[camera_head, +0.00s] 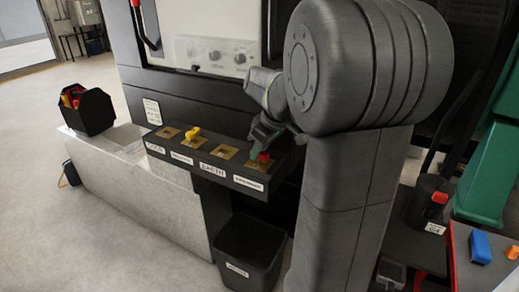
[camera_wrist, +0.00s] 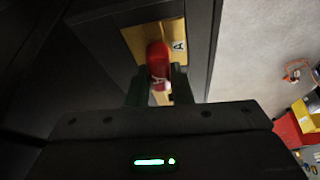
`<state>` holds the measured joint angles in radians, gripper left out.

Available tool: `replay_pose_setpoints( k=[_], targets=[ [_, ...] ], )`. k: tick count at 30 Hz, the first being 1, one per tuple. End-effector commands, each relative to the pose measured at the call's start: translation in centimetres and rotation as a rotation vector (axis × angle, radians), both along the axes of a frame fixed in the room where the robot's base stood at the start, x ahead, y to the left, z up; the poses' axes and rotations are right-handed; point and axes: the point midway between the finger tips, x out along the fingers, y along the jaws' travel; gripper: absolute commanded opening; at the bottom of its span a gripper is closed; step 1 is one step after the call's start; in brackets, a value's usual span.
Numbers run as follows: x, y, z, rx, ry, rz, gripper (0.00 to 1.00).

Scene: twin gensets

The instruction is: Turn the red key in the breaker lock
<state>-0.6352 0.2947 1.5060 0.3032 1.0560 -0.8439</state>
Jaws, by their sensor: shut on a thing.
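The red key (camera_head: 263,157) stands in the brass lock plate at the right end of a dark shelf (camera_head: 215,172). In the wrist view the red key (camera_wrist: 158,62) is between the two fingers of my gripper (camera_wrist: 157,85), in front of a brass plate (camera_wrist: 140,38) marked "A". My gripper (camera_head: 264,140) is shut on the red key, reaching down to it from above. The key's lower part and the slot are hidden. A yellow key (camera_head: 192,134) stands in another brass plate further left on the shelf.
A black bin (camera_head: 250,252) stands on the floor below the shelf. A black tool caddy (camera_head: 95,110) sits on a pale block at the left. The floor at the lower left is clear.

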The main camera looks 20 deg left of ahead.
Motion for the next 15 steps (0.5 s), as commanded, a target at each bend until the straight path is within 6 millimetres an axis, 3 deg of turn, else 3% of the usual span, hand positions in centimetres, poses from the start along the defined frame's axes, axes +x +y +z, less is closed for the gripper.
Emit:
replay_pose_setpoints(
  k=[15],
  targets=[
    [-0.07, 0.04, 0.04, -0.001, 0.000, -0.430, 0.00]
  ],
)
